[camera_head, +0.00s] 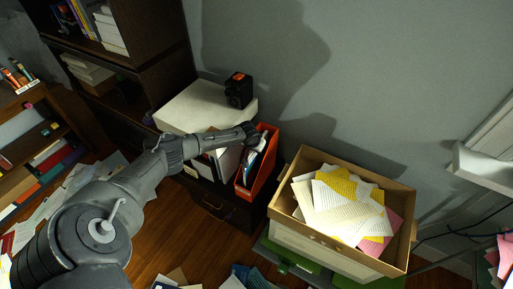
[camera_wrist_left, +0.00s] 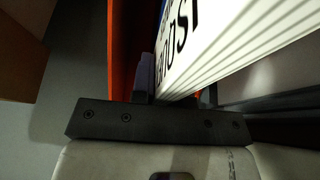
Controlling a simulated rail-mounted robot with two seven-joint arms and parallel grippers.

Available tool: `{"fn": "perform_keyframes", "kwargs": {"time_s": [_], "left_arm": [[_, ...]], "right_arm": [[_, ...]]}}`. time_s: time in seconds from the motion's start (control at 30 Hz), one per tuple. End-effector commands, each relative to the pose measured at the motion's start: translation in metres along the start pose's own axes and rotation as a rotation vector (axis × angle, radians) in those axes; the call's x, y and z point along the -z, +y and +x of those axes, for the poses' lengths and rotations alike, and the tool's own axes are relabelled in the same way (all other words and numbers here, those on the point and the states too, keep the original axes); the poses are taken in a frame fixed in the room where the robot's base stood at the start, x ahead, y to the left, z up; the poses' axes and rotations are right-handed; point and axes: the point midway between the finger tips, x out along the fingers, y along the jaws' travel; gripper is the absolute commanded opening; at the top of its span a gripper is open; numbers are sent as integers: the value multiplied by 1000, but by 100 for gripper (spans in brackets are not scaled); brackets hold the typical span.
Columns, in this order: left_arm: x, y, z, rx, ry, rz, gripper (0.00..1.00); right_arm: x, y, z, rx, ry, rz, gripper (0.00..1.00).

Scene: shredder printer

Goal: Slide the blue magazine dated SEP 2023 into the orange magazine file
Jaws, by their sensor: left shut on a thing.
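The orange magazine file (camera_head: 263,170) stands on a dark cabinet against the wall. My left gripper (camera_head: 256,140) is at the top of the file, and a blue and white magazine (camera_head: 250,160) shows below it, at least partly within the file. In the left wrist view my gripper (camera_wrist_left: 177,94) is shut on the magazine (camera_wrist_left: 215,50), whose white face with black letters and layered page edges fill the upper right. The file's orange wall (camera_wrist_left: 125,50) rises close beside it on the left. The date and the magazine's lower end are hidden. My right gripper is not in view.
Left of the file are other upright files (camera_head: 222,160) and a white box (camera_head: 203,106) with a black device (camera_head: 238,90) on it. A cardboard box (camera_head: 310,235) full of papers stands close on the right. Loose papers litter the floor.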

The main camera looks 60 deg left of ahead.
Motion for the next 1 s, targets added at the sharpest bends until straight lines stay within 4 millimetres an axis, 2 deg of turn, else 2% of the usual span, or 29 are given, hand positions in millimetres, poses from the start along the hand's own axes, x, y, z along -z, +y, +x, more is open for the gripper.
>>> {"fn": "perform_keyframes", "kwargs": {"time_s": [0.3, 0.33, 0.63, 0.87, 1.0], "left_arm": [[0, 0, 0, 0, 1, 0, 0], [0, 0, 0, 0, 0, 0, 16], [0, 0, 0, -1, 0, 0, 44], [0, 0, 0, 0, 0, 0, 44], [0, 0, -10, 0, -1, 0, 44]], "right_arm": [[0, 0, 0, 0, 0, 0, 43], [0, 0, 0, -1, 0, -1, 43], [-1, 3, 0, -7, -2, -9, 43], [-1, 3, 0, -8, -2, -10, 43], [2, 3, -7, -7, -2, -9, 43]]}}
